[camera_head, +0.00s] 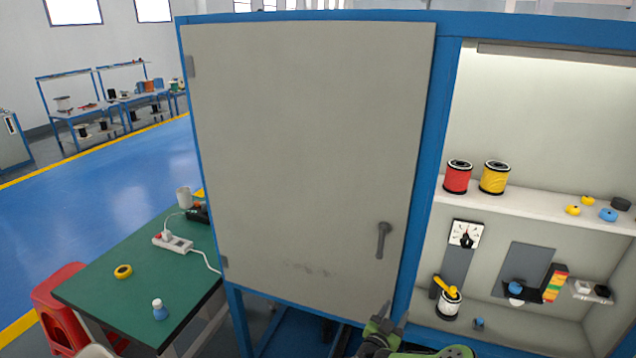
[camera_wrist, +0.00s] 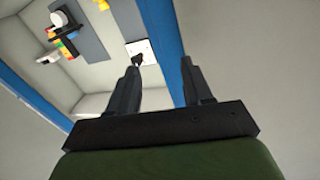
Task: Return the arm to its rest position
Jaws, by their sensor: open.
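The fingers point toward the blue cabinet post (camera_wrist: 163,42). Most of my arm is out of the head view; only a green part shows at the bottom edge.
The grey cabinet door (camera_head: 300,140) is closed, with a dark handle (camera_head: 382,240). The open bay at right holds a shelf (camera_head: 520,212) with red (camera_head: 457,177) and yellow (camera_head: 495,178) spools. A green table (camera_head: 120,300) and red stool (camera_head: 62,290) stand at left.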

